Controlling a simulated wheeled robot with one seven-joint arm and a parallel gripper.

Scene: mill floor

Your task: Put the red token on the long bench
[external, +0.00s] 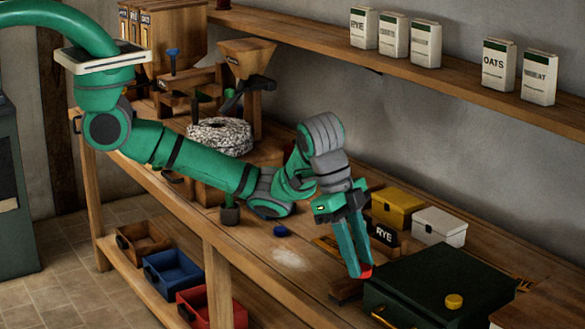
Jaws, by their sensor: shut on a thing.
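My gripper (361,268) points down over the right part of the long bench (312,236). It is shut on the red token (367,272), and only a small red part shows at the fingertips. The token is beside the back left corner of a dark green case (425,282) and above or near a small dark wooden block (345,290). I cannot tell whether the token touches anything below it. The long bench is a wooden workbench with a pale powder patch on its top.
A blue token (280,231) lies on the bench, and a yellow token (453,301) lies on the green case.

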